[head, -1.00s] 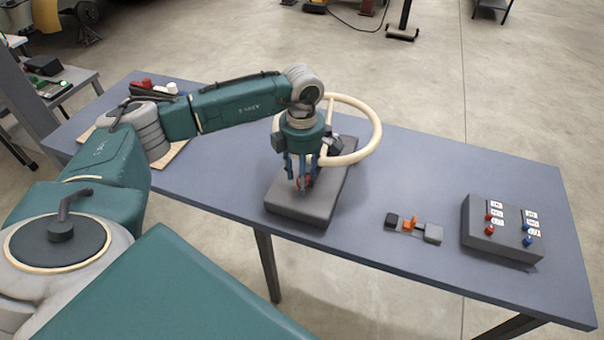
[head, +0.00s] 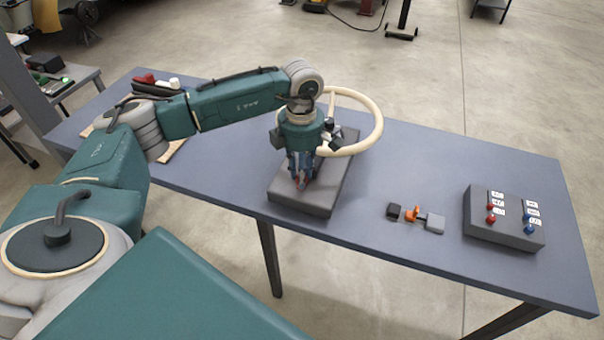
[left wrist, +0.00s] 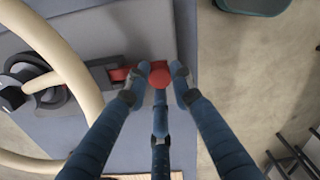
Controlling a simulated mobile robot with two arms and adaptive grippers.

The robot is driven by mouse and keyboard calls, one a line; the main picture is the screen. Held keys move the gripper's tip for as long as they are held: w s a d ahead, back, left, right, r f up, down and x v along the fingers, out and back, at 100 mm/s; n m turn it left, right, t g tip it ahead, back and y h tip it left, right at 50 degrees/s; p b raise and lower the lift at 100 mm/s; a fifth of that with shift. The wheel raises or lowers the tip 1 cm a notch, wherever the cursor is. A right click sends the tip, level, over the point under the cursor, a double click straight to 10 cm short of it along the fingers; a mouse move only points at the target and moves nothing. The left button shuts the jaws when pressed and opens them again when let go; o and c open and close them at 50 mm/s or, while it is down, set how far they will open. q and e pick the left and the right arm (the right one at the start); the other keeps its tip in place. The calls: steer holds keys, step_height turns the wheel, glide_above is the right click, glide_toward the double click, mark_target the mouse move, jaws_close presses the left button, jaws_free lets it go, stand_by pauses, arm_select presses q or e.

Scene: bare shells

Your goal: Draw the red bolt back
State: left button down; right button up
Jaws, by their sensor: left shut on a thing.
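In the head view only a little red shows between the fingers. My left gripper (head: 302,184) points down over the near part of the grey box (head: 325,203). In the left wrist view its blue fingers (left wrist: 158,88) are closed around the red knob. My right gripper is in neither view.
A cream ring (head: 378,115) arches beside my left gripper, with a dark knob (left wrist: 45,90) near it. The table between is clear.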

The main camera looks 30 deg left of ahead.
arm_select(q)
steer(key=c, duration=1.8)
jaws_free()
steer(key=shift+s+f, duration=0.2)
steer(key=shift+f, duration=0.05)
steer(key=o, duration=0.3)
steer(key=shift+s+r, duration=0.2)
steer(key=shift+r, duration=0.05)
steer(key=shift+w+r, duration=0.15)
steer(key=shift+w, duration=0.05)
steer(key=r, duration=1.1)
steer(key=shift+s+r, duration=0.2)
steer(key=shift+r, duration=0.15)
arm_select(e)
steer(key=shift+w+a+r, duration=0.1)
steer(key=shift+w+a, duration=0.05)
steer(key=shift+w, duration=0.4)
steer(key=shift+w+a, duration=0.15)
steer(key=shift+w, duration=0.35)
